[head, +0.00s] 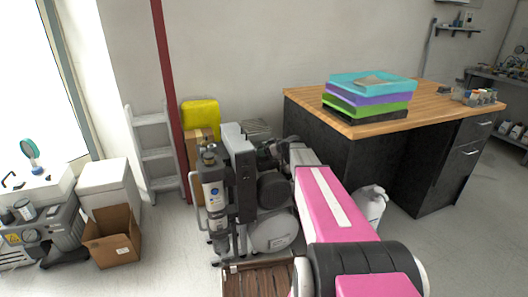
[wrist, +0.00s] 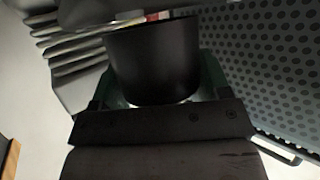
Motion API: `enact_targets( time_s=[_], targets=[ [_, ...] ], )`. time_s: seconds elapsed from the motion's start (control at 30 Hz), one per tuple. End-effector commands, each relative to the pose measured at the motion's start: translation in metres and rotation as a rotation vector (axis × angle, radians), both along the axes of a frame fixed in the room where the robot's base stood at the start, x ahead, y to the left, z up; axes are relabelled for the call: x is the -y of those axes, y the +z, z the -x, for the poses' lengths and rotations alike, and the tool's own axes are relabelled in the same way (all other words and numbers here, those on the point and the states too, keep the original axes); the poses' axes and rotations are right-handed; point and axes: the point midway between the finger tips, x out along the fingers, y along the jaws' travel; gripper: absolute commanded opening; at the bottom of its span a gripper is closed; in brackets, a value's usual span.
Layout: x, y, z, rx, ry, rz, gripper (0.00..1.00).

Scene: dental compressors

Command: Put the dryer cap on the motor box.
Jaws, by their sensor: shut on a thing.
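My gripper (wrist: 155,88) is shut on a dark round cap, which I take for the dryer cap (wrist: 152,58). The cap fills the space between the dark green fingers in the wrist view. In the head view my gripper (head: 272,147) reaches to the compressor unit, just right of a tall grey and black box, probably the motor box (head: 239,140). The cap cannot be made out clearly there. A perforated dark panel (wrist: 275,65) stands close on the right in the wrist view. Whether the cap touches anything below is hidden.
The dryer column (head: 214,190) stands left of the box. A round tank (head: 272,232) sits below. A ladder (head: 155,150), a cardboard box (head: 112,240) and a wooden-topped desk (head: 440,101) stand around. Grey fins (wrist: 70,60) are close at left in the wrist view.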

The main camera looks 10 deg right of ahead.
Motion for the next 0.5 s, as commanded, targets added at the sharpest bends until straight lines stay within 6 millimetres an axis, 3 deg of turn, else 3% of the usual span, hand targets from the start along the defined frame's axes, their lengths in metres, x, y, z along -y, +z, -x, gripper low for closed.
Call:
enact_targets(
  time_s=[0.37, 0.4, 0.47, 0.5],
  targets=[
    [0.0000, -0.0060, -0.0001, 0.001, 0.000, -0.001, 0.43],
    [0.0000, -0.0068, -0.0002, 0.000, 0.000, 0.000, 0.73],
    [-0.0001, -0.0063, 0.0000, 0.001, 0.000, -0.001, 0.92],
    [-0.0001, -0.0063, 0.0000, 0.001, 0.000, -0.001, 0.95]
  ],
)
